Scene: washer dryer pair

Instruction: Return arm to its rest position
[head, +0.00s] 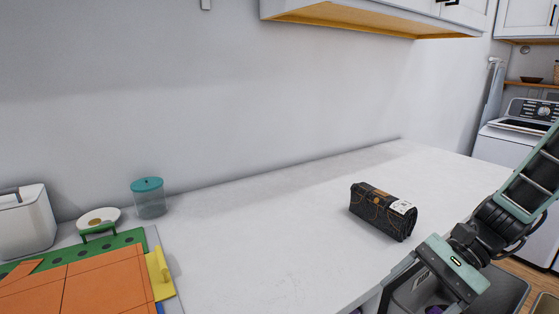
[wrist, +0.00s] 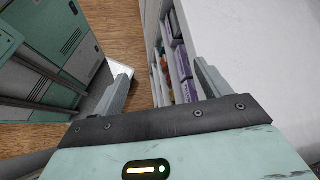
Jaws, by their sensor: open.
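My gripper (head: 418,290) is at the lower right in the head view, beyond the front edge of the white counter (head: 270,240). Its lower part is cut off by the picture's bottom. In the wrist view my gripper (wrist: 160,72) has its two fingers well apart, with nothing between them. The fingers point down toward the wooden floor (wrist: 118,30). My arm comes in from the right edge of the head view, bent down to the gripper.
A black patterned bag (head: 378,212) lies on the counter near my gripper. A teal-lidded jar (head: 150,200), a white appliance (head: 24,222) and an orange-green board (head: 100,280) are at left. Shelves with purple items (wrist: 182,70) sit under the counter. A washer (head: 515,147) stands far right.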

